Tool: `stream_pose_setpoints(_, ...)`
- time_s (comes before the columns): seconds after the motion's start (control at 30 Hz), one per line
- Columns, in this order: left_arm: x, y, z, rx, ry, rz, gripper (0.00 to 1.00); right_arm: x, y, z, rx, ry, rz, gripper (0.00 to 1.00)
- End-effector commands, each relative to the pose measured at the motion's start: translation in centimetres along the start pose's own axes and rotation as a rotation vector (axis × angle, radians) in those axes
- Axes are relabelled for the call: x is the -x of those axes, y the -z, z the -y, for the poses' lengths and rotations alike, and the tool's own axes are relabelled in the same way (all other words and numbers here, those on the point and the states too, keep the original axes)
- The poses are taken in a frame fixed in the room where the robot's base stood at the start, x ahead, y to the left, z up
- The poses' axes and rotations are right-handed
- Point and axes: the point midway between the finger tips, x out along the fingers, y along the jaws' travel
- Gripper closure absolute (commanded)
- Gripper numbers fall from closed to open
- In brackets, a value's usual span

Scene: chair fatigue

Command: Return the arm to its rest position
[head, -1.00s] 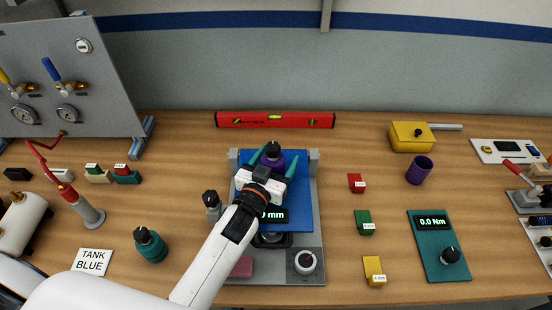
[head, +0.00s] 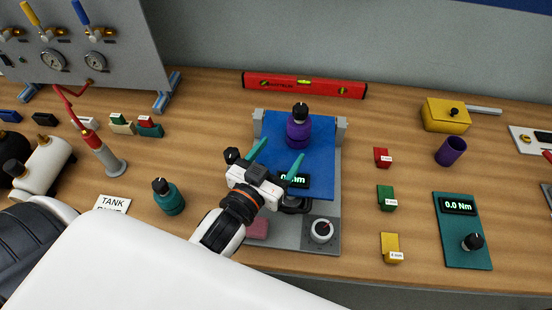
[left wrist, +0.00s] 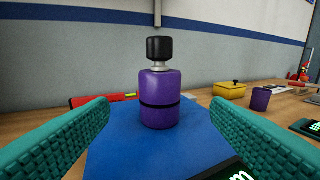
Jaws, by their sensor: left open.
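My left arm comes in from the lower left of the head view. Its gripper (head: 277,162) is open and empty, above the front part of the blue plate (head: 265,133) of the test rig. A purple bottle-shaped piece with a black knob (head: 298,130) stands upright on the blue plate, beyond the fingertips and apart from them. In the left wrist view the purple piece (left wrist: 159,95) stands between and beyond the two teal fingers. The gripper partly hides the rig's display. My right gripper is not in view.
A teal knobbed piece (head: 168,197) stands left of the rig. Red (head: 382,157), green (head: 386,198) and yellow (head: 390,247) blocks lie to its right, with a torque meter (head: 461,230) beyond. A red level (head: 304,87) lies behind. A gauge panel (head: 95,45) stands at the left.

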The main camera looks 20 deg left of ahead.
Motion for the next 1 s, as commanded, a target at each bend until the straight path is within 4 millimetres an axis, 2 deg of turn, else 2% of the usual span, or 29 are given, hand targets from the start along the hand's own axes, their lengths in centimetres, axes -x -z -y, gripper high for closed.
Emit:
stream_pose_setpoints(0.17,0.8,0.0,0.0,-0.001,0.0,0.0,0.28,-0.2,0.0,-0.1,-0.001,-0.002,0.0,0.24)
stream_pose_setpoints(0.67,0.7,-0.2,0.0,0.0,0.0,0.001,0.28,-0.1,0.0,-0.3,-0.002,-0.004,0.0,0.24)
stream_pose_setpoints(0.77,0.8,-1.3,0.0,0.0,0.0,0.001,0.28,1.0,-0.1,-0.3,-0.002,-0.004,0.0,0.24)
stream_pose_setpoints(1.0,1.0,-5.7,0.0,0.0,0.0,0.001,0.28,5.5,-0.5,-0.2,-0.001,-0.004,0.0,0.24)
